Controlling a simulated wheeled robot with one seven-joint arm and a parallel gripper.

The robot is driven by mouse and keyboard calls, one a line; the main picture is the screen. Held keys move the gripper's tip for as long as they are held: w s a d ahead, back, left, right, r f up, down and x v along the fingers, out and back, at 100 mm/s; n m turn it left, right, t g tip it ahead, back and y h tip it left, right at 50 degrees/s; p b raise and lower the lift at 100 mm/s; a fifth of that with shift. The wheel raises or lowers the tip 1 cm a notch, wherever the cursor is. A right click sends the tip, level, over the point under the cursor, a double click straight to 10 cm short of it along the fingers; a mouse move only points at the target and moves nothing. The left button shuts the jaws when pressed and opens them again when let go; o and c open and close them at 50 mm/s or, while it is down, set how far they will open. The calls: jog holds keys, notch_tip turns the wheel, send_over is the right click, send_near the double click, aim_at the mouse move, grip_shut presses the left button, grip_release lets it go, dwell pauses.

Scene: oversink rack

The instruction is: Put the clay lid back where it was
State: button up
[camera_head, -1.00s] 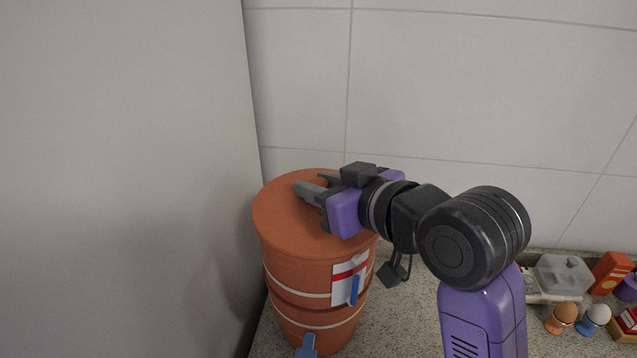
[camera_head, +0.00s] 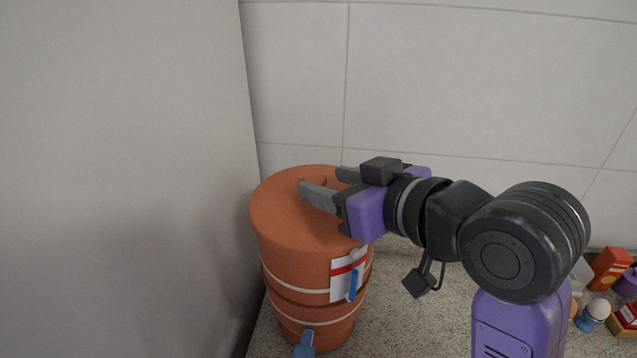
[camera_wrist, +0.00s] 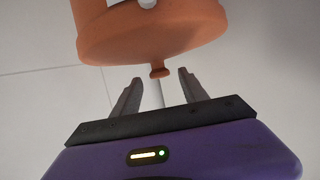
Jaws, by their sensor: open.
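The orange clay lid (camera_head: 285,217) sits flat on top of the clay filter (camera_head: 290,265) in the head view, with its small knob (camera_head: 318,182) partly showing between my fingertips. My gripper (camera_head: 321,179) is open above the lid, coming from the right. In the wrist view, the lid (camera_wrist: 150,40) appears upside down in the picture, and its knob (camera_wrist: 160,72) is just beyond my open fingertips (camera_wrist: 160,78), between their lines. Nothing is held. My gripper hides part of the lid's right rim.
A tall grey panel (camera_head: 120,180) stands close on the filter's left. The tiled wall (camera_head: 480,80) is behind. Blue taps (camera_head: 305,345) stick out at the filter's front. Egg cups (camera_head: 592,318) and an orange box (camera_head: 609,268) stand at the right; speckled counter (camera_head: 385,325) lies clear between.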

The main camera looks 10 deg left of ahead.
jog(key=b+v, duration=0.1)
jog(key=v, duration=0.7)
